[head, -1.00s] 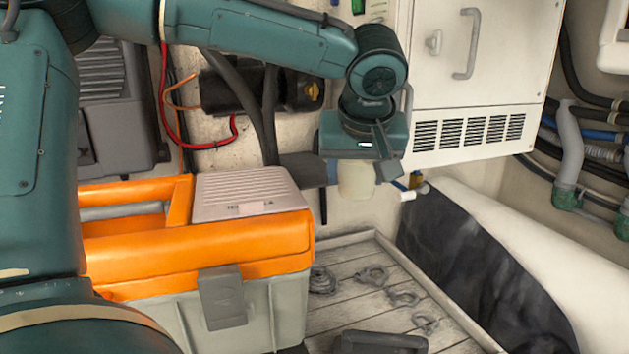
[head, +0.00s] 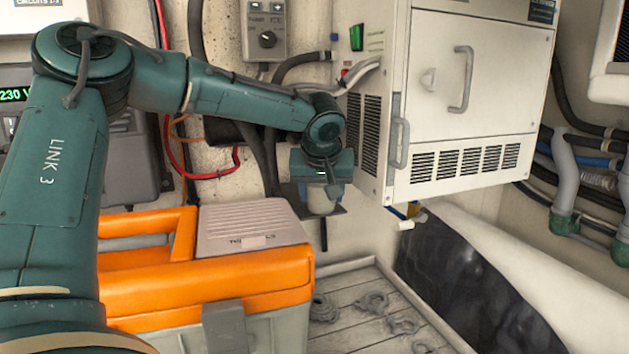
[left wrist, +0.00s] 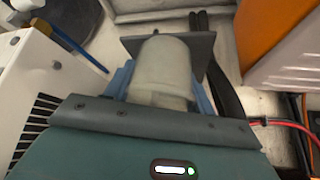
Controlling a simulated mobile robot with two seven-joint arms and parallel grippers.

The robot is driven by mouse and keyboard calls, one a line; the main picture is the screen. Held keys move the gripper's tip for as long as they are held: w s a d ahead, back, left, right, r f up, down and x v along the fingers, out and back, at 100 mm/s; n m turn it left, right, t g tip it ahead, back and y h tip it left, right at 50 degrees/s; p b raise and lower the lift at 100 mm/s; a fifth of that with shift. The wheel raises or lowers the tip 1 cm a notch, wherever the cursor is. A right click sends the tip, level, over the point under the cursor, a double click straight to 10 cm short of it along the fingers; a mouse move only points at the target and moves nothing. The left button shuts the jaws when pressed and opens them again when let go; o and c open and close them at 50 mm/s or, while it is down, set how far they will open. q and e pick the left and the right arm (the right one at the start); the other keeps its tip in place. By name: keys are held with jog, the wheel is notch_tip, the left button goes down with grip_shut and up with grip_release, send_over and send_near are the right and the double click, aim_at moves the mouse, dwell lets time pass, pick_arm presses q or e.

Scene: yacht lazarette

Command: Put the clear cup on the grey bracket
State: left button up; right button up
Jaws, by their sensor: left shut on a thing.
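The clear cup (head: 322,204) looks pale and cloudy. My left gripper (head: 322,190) is shut on it, and in the left wrist view the cup (left wrist: 165,65) sits between the two bluish fingers. The grey bracket (head: 340,210) is a small dark plate on the back wall, partly hidden behind the gripper and cup. In the left wrist view the bracket (left wrist: 201,48) shows just beyond the cup, which overlaps it. I cannot tell whether the cup touches the bracket or hangs slightly above it. My right gripper is not in view.
A white vented cabinet (head: 440,110) hangs close to the right of the gripper. An orange and grey toolbox (head: 210,290) stands below and left. Dark hoses (head: 268,160) and a red cable (head: 215,174) run along the wall behind. A slatted floor (head: 375,320) lies below.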

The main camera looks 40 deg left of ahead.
aim_at(314, 193)
pick_arm(q)
jog(key=a, duration=0.1)
jog(key=w+a+p, duration=0.1)
jog(key=a, duration=0.1)
jog(key=shift+w+a, duration=0.3)
jog(key=shift+w, duration=0.1)
jog(key=shift+d+f+p, duration=0.15)
jog(key=shift+f+p, duration=0.1)
jog(key=shift+p, duration=0.1)
jog(key=o, duration=1)
jog(key=shift+c, duration=0.2)
jog(key=shift+s+r, duration=0.1)
jog(key=shift+r, duration=0.2)
jog(key=b+v, duration=0.1)
jog(key=v, duration=1)
jog(key=shift+s+d+r, duration=0.2)
jog(key=shift+d+r, duration=0.05)
